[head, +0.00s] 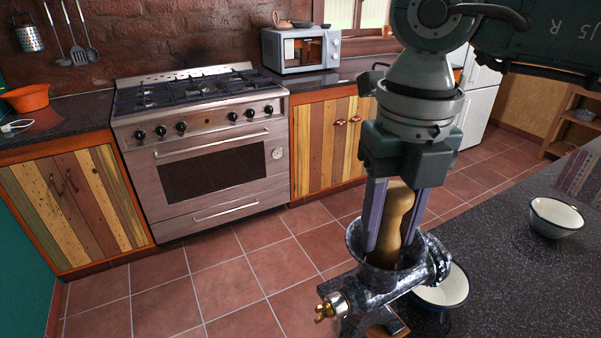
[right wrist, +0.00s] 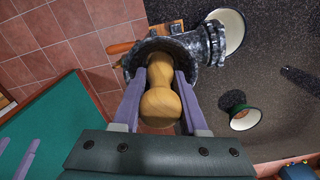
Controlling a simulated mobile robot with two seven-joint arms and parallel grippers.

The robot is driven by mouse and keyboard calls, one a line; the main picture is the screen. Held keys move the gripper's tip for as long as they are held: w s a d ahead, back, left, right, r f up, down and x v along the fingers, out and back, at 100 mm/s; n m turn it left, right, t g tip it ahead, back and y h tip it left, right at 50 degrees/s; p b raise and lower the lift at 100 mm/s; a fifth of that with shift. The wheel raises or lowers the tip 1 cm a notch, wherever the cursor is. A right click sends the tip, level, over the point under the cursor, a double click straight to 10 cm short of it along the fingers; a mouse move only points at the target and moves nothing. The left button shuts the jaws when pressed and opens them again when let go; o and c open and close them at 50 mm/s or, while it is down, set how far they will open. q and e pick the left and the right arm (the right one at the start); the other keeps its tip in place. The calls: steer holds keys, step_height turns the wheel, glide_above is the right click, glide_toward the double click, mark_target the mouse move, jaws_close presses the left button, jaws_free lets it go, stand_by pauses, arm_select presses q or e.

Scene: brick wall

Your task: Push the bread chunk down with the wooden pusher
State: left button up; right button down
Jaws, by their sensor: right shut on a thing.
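My right gripper (head: 396,225) is shut on the wooden pusher (head: 398,210), a rounded, waisted piece held upright between the purple fingers. The pusher also shows in the right wrist view (right wrist: 160,103). Its lower end and the fingertips are inside the round mouth of a dark metal grinder (head: 375,290). The bread chunk is not visible; the pusher and the mouth's wall hide the inside. In the right wrist view, purple strips (right wrist: 27,157) at the lower left look like fingers of my left gripper, cut off by the frame edge.
A white bowl (head: 455,290) stands right beside the grinder on the dark speckled counter (head: 500,250). Another bowl (head: 556,217) stands farther right. Brass-coloured hardware (head: 325,308) sticks out at the grinder's left. The stove (head: 215,165) is well behind, across the tiled floor.

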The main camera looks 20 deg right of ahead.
step_height(320, 180, up, 10)
steer(key=p, duration=0.6)
steer(key=shift+f+p, duration=0.25)
steer(key=shift+p, duration=0.15)
steer(key=shift+f, duration=0.1)
